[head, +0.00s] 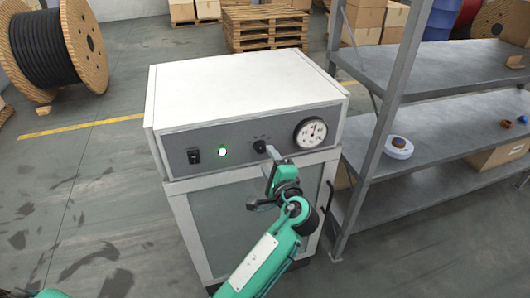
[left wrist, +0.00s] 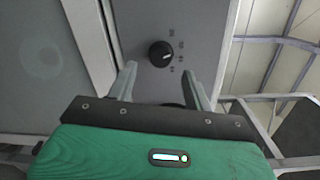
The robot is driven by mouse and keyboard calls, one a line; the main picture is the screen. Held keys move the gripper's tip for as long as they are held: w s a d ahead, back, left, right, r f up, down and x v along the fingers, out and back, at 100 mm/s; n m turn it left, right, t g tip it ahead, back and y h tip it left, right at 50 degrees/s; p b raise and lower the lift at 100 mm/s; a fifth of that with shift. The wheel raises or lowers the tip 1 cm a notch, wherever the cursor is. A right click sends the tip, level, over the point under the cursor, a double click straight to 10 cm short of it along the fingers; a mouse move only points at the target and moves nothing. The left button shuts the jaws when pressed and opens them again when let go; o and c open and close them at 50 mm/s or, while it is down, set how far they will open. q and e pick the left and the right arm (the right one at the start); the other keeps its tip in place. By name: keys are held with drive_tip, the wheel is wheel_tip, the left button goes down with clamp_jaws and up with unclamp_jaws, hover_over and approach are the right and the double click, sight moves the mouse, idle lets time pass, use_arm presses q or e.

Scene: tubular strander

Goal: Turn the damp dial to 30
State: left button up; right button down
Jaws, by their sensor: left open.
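The damp dial (head: 260,146) is a small black knob on the grey front panel of a white cabinet (head: 240,87). The dial also shows in the left wrist view (left wrist: 160,54), with a short white pointer mark and small printed marks around it, too small to read. My left gripper (head: 270,153) is right in front of the panel at the dial. In the left wrist view its two fingers (left wrist: 160,72) are spread apart, with the dial just beyond and between their tips, and no contact shows. My right gripper is not in view.
A metal shelf rack (head: 440,70) stands close on the right. The floor at left is clear up to a cable reel (head: 85,45).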

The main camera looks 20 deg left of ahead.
use_arm(q)
drive_tip(key=p+v, duration=0.1)
drive_tip(key=v, duration=0.8)
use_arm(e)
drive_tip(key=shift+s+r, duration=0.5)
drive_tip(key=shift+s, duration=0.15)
use_arm(q)
drive_tip(key=shift+d, duration=0.1)
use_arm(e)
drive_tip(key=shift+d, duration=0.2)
